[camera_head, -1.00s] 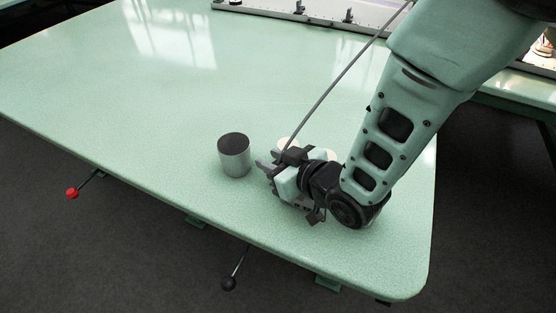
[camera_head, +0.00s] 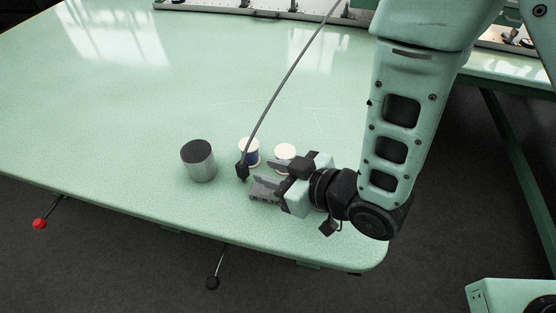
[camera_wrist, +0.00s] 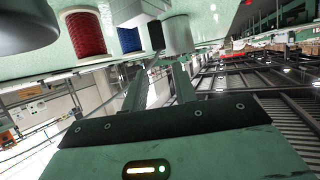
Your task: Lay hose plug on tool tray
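The hose plug (camera_head: 242,172) looks to be the black end piece on a thin grey hose (camera_head: 290,75) that comes down from the upper right. It is at the green table (camera_head: 110,110), just left of my fingertips; I cannot tell whether it touches the top. My gripper (camera_head: 258,180) is low over the table near its front edge, pointing left, with fingers apart and nothing seen between them. In the wrist view the two fingers (camera_wrist: 160,90) are spread. A small black piece (camera_wrist: 156,35) beyond them may be the plug. I cannot make out a tool tray for certain.
A grey cylinder with a dark top (camera_head: 199,161) stands left of the plug. A blue spool (camera_head: 250,152) and a white-topped spool (camera_head: 285,152) stand behind. A red spool (camera_wrist: 86,34) shows in the wrist view. The table's left half is clear.

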